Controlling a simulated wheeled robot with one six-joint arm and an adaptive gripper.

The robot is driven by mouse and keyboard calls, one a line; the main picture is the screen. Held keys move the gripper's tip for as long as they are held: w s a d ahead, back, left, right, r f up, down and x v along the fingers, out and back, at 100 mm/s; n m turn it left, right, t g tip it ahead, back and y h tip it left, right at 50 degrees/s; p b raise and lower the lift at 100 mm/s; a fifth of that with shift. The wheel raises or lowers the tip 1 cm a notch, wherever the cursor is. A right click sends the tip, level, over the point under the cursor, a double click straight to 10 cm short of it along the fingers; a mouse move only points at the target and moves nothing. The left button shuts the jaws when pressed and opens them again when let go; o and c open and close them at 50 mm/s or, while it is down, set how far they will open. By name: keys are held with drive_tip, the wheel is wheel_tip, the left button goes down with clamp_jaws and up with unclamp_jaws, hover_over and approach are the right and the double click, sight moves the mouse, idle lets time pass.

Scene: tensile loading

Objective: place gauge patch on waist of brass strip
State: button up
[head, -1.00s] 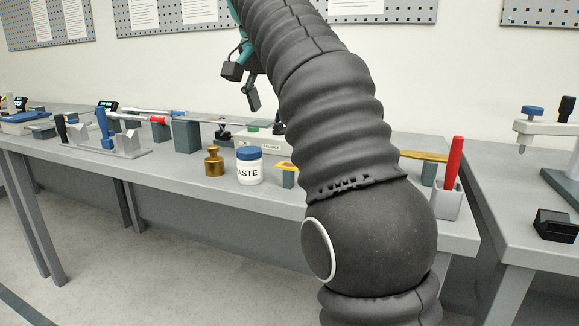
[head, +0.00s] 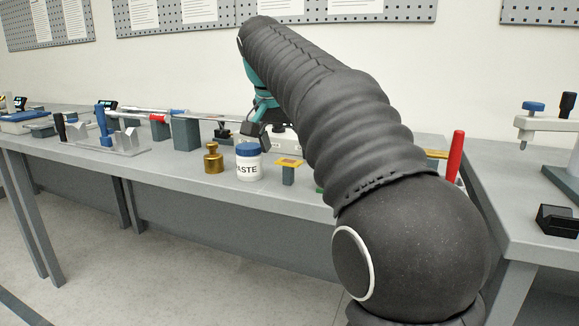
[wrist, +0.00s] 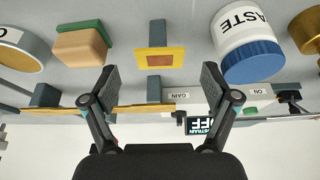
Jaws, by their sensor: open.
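The gauge patch (head: 289,162) is a small yellow square with an orange-brown centre, lying on a small grey post. It also shows in the wrist view (wrist: 160,59), ahead of and between my fingers. My gripper (wrist: 159,82) is open and empty, with one finger on each side of the patch's line and apart from it. In the head view my gripper (head: 257,128) hangs behind the paste jar, partly hidden. The brass strip (wrist: 136,109) lies beyond, partly behind my left finger. Its end shows right of my arm in the head view (head: 436,154). Its waist cannot be made out.
A white paste jar (head: 249,166) with a blue lid stands left of the patch, near a brass weight (head: 213,160). A green and tan block (wrist: 82,45) lies on the patch's other side. A white gain box (wrist: 190,94) stands behind. A red-handled tool (head: 455,156) stands at right.

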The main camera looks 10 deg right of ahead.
drive_tip(key=shift+x, duration=0.75)
drive_tip(key=shift+c, duration=0.2)
drive_tip(key=c, duration=0.9)
drive_tip(key=shift+r, duration=0.1)
